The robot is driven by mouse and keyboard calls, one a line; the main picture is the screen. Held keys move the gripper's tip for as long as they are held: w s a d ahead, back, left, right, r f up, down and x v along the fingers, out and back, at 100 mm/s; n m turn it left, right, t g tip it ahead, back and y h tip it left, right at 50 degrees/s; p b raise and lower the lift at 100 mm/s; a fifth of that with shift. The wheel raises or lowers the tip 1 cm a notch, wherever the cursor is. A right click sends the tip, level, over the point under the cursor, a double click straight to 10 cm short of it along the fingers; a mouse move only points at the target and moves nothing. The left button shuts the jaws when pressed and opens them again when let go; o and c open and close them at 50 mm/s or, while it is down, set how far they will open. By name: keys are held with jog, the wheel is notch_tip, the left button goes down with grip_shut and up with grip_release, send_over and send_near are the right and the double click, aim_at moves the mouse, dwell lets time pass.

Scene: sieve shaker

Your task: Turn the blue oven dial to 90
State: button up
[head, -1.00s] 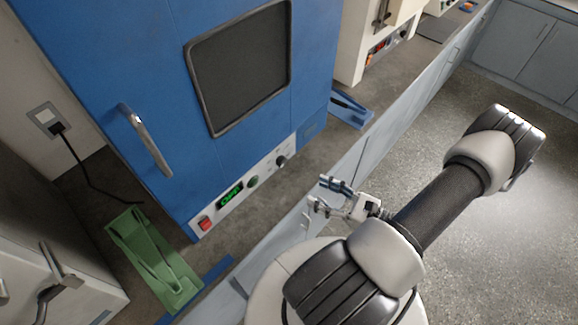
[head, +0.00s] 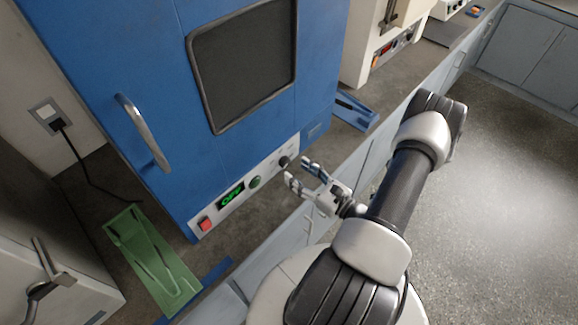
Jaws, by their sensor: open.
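The blue oven (head: 160,80) stands on the bench with its door shut. Its pale control strip (head: 245,190) runs along the bottom front. The strip carries a red switch (head: 204,224), a lit green display (head: 231,194), a green button (head: 254,182) and a dark dial (head: 284,162) at the right end. The dial's setting is too small to read. My gripper (head: 300,172) is open and empty, its fingers pointing at the dial end of the strip. The fingertips are close to the dial; I cannot tell whether they touch it.
A green tray-like holder (head: 125,225) lies on the bench at left. A blue holder (head: 352,112) lies right of the oven. A cream appliance (head: 370,45) stands behind it. A grey machine (head: 45,270) is at lower left. Open floor (head: 500,190) lies at right.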

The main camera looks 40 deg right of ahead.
aim_at(287, 164)
jog(key=w, duration=0.4)
jog(key=shift+w+a+b, duration=0.2)
jog(key=shift+w+b, duration=0.1)
jog(key=shift+w, duration=0.1)
jog(key=shift+c, duration=0.5)
jog(key=c, duration=1)
